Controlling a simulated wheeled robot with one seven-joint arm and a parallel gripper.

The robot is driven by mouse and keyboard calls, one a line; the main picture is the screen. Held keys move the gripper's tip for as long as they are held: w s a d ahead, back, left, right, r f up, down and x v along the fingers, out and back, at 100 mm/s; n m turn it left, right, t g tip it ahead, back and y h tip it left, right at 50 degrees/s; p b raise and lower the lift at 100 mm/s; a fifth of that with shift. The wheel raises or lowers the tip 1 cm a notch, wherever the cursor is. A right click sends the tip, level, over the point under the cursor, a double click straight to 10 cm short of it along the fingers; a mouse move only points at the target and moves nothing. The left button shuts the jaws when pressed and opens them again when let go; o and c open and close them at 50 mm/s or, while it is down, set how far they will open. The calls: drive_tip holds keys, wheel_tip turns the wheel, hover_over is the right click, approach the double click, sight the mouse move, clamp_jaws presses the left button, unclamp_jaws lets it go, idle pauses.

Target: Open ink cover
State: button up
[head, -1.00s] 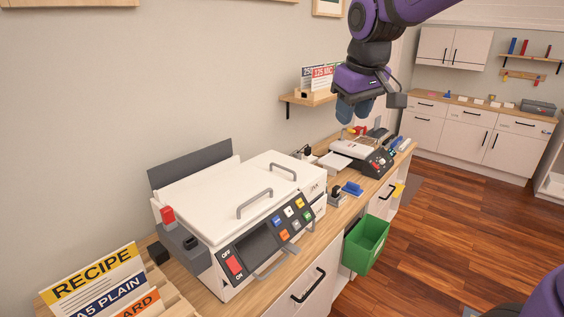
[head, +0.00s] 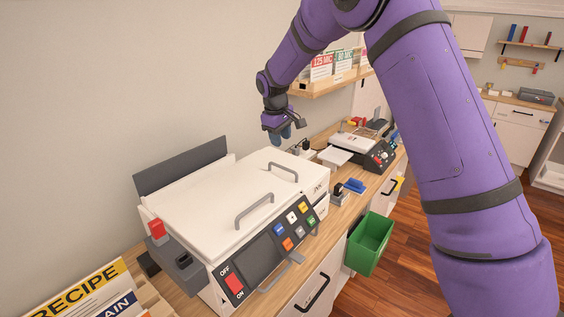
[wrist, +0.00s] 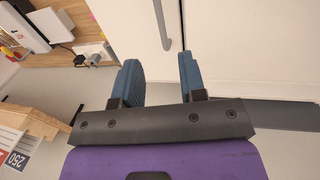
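A white printer (head: 200,205) stands on the wooden counter. Its right-hand section carries an INK label, and the ink cover (head: 292,164) there is a shut white lid with a grey bar handle (head: 283,171). A larger white lid with its own grey handle (head: 254,210) lies to the left. My gripper (head: 279,134) is above and behind the ink cover, pointing down, empty. In the wrist view my gripper (wrist: 161,76) has its two blue fingers apart, with white lid surface and a seam beyond them. A grey handle (wrist: 161,25) shows past the fingertips, apart from them.
A wall shelf (head: 325,78) with label boxes is close behind my arm. A second smaller machine (head: 365,148) stands farther along the counter. A green bin (head: 369,245) hangs at the counter's front. A control panel (head: 268,255) with coloured buttons faces forward.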

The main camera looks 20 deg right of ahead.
sight(283, 168)
drive_tip(key=f, duration=0.3)
drive_tip(key=w+d+f, duration=0.1)
drive_tip(key=f, duration=0.3)
drive_tip(key=w+f, duration=0.1)
drive_tip(key=f, duration=0.3)
drive_tip(key=shift+d+f, duration=0.2)
drive_tip(key=shift+f, duration=0.05)
clamp_jaws()
